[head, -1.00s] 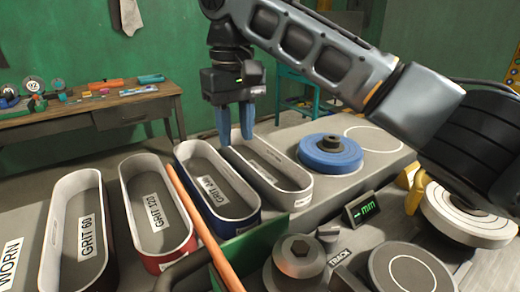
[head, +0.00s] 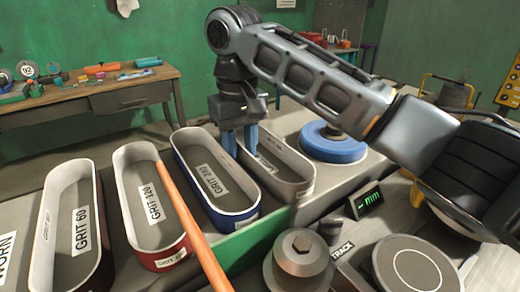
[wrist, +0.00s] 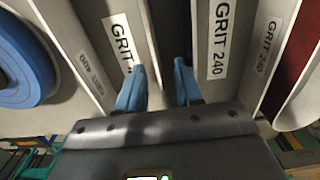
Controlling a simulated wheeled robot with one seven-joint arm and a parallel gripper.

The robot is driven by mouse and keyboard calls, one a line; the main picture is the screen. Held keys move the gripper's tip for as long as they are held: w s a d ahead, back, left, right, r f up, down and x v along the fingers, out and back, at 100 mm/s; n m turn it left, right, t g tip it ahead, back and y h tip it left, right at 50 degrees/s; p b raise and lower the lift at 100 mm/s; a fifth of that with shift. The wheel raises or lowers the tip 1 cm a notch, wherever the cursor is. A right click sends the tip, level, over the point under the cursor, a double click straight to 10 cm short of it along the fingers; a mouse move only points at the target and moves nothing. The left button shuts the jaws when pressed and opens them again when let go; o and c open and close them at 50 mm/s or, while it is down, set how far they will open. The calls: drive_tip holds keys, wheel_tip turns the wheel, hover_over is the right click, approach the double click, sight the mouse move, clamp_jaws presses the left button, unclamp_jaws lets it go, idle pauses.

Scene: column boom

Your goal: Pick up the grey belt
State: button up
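The grey belt (head: 296,191) is an upright oval loop on the bench, the rightmost of the row in the head view. A white label lies inside it, and it shows at the left in the wrist view (wrist: 87,45). My gripper (head: 240,142) points down at the far part of the grey belt, beside the blue belt (head: 238,215). The left finger is over the grey belt's inside, the right near the blue belt's rim. Fingertip depth against the wall is unclear.
Left of the blue belt stand a red belt (head: 160,255) labelled GRIT 120 and a GRIT 60 belt (head: 75,278). An orange bar (head: 190,225) slants across. A blue disc (head: 333,148) lies right of the grey belt. A dark metal knob (head: 300,262) stands in front.

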clamp_jaws()
drive_tip(key=shift+r, duration=0.1)
idle(0.5)
